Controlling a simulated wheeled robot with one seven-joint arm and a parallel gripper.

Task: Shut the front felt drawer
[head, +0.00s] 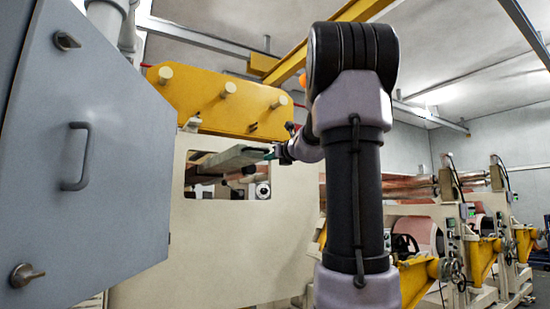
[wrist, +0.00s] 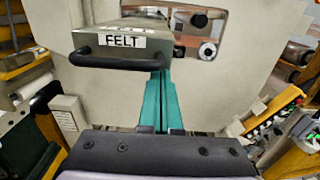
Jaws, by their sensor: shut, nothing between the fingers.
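The felt drawer (wrist: 140,28) is a pale metal drawer with a black bar handle (wrist: 118,64) and a white FELT label on its front. In the wrist view it stands out from an opening in the cream machine panel. In the head view the drawer (head: 238,158) shows as a long grey slab reaching toward my gripper (head: 270,155). My gripper (wrist: 163,76) has teal fingers closed together and empty. Their tips are at the right end of the drawer's handle, close to its front; I cannot tell whether they touch. My arm hides part of the area in the head view.
A large grey cabinet door (head: 110,150) with a handle stands at the left. The cream panel (head: 215,240) surrounds the opening, under a yellow plate (head: 220,100). Yellow-bracketed roller machinery (head: 470,250) stands at the right. A control box with buttons (wrist: 270,130) is at the wrist view's right.

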